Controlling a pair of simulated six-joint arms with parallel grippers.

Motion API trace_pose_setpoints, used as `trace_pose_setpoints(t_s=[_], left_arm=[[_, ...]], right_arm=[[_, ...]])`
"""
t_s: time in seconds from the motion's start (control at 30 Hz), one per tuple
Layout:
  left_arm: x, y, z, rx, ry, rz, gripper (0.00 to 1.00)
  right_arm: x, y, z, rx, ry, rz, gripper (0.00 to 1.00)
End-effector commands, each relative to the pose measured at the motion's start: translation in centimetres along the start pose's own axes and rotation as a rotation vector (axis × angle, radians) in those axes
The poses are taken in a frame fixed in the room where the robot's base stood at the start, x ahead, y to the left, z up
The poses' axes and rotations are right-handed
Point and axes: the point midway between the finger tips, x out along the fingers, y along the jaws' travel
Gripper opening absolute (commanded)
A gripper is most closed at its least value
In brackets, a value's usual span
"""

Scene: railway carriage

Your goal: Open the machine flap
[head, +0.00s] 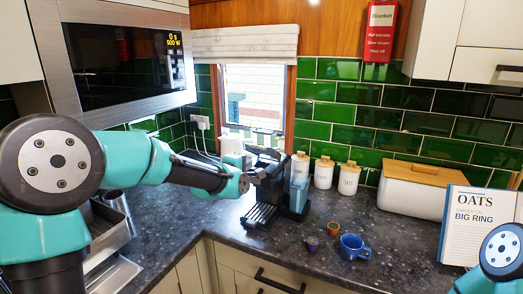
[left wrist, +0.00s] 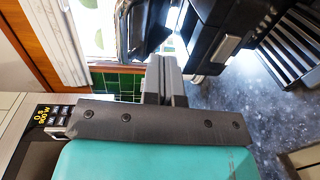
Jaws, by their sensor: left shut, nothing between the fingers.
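The black coffee machine (head: 281,190) stands on the dark counter in front of the window, with a ribbed drip tray at its front. It fills the upper right of the left wrist view (left wrist: 222,35). A dark curved part (left wrist: 143,28) at its upper end may be the flap; I cannot tell how far it is open. My left gripper (head: 254,176) is at the machine's upper left side. In the left wrist view its fingers (left wrist: 165,72) are together and empty, close beside the machine; contact is unclear. My right gripper is out of view.
A blue mug (head: 352,247) and two small capsules (head: 333,228) sit right of the machine. White canisters (head: 324,172), a bread box (head: 412,190) and an oats box (head: 478,226) stand behind and right. A microwave (head: 125,60) hangs upper left. The front middle counter is clear.

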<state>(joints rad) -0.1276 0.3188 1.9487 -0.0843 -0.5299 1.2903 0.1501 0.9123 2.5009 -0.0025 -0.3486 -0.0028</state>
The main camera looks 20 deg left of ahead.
Motion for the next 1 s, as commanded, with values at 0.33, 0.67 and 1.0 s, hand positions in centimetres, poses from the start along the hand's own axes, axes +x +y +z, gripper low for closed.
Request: trace_pose_setpoints(t_s=[0.33, 0.67, 1.0], left_arm=[[2.1, 0.0, 0.0, 0.000, 0.000, 0.000, 0.00], [4.1, 0.0, 0.0, 0.000, 0.000, 0.000, 0.00], [6.2, -0.1, 0.0, 0.000, 0.000, -0.001, 0.00]], right_arm=[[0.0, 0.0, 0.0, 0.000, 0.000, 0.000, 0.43], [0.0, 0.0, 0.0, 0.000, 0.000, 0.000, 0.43], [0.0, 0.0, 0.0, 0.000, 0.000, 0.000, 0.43]])
